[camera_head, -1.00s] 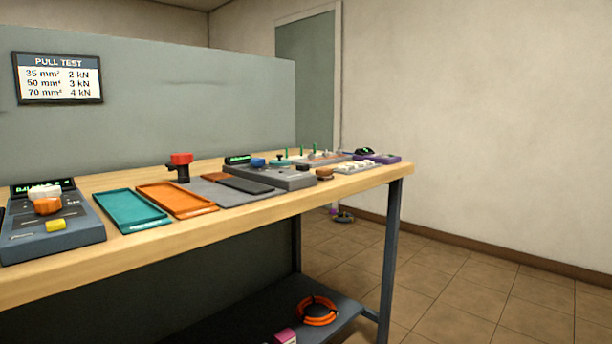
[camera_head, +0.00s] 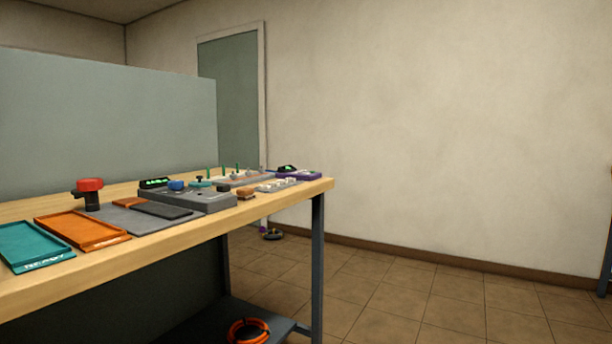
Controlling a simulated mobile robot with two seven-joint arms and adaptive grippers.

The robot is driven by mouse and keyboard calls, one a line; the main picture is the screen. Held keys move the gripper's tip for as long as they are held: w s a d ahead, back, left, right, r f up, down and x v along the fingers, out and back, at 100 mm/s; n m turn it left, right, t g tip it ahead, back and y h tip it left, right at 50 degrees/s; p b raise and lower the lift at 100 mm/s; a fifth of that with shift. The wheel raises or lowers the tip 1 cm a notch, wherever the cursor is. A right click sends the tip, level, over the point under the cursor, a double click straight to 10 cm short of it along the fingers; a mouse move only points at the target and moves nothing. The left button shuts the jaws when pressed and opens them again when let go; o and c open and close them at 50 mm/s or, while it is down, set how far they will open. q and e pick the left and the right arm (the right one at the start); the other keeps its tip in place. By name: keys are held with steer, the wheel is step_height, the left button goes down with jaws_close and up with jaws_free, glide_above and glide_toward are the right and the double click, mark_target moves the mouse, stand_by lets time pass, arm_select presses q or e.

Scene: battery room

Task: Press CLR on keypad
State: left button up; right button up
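No keypad with a readable CLR key can be made out in the head view. A grey device (camera_head: 190,200) with a small green-lit display (camera_head: 155,183) and a blue knob (camera_head: 176,185) stands on the wooden bench (camera_head: 290,199). Farther along, near the bench's right end, lies a light panel with small pale blocks (camera_head: 279,185); it is too small to read. A purple tray (camera_head: 297,175) with a dark green-lit item (camera_head: 287,168) is behind it. Neither of my grippers is in view.
A teal tray (camera_head: 35,262), an orange tray (camera_head: 117,238) and a red-topped tool (camera_head: 89,186) are on the bench. An orange cable coil (camera_head: 248,331) is on the lower shelf. The tiled floor right of the bench (camera_head: 430,305) is open.

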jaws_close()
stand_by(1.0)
